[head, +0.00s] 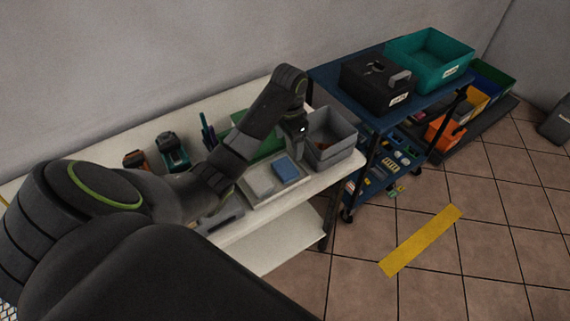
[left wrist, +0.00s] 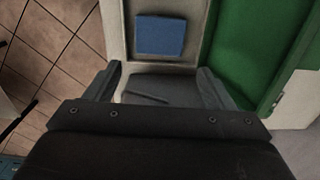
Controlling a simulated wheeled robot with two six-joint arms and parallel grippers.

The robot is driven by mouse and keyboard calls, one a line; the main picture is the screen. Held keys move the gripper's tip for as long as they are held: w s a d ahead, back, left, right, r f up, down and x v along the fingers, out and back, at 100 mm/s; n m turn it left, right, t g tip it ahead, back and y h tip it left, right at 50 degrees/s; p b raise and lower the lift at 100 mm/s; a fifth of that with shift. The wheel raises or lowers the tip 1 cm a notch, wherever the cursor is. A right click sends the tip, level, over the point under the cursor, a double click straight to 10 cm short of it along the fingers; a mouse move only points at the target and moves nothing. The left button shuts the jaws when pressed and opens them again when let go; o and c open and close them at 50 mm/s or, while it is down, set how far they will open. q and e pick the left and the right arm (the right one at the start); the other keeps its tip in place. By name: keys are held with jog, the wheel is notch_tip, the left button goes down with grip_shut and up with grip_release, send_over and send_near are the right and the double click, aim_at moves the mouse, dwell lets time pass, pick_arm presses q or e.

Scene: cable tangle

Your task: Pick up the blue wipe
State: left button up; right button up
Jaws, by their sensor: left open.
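The blue wipe (head: 286,169) lies flat at the right side of a shallow pale tray (head: 250,201) on the white table. A pale grey piece (head: 259,180) lies to its left in the tray. My left gripper (head: 299,131) hangs above the table near the grey bin, above and slightly right of the blue wipe; its fingers are hard to see in the head view. In the left wrist view the left gripper (left wrist: 158,70) is open and empty, with the blue wipe (left wrist: 160,36) whole, beyond the fingertips. My right gripper is in neither view.
A grey open bin (head: 333,137) stands right of the tray, and a green container (head: 262,150) behind it. The green container (left wrist: 255,50) borders the tray in the wrist view. Power tools (head: 172,151) stand further left. A blue cart (head: 365,118) stands at right.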

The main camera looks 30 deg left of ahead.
pick_arm(q)
jog(key=b, duration=0.5)
send_over(289, 165)
jog(key=shift+a+f, duration=0.1)
jog(key=shift+f, duration=2.7)
jog(key=shift+f+b, duration=0.95)
jog(key=shift+f, duration=1)
jog(key=shift+s, duration=0.1)
jog(key=c, duration=0.6)
jog(key=shift+r, duration=0.1)
jog(key=shift+r+p, duration=0.3)
jog(key=shift+r, duration=0.3)
notch_tip(289, 165, up, 9)
jog(key=p, duration=0.7)
jog(key=shift+f+p, duration=0.15)
jog(key=shift+p, duration=0.25)
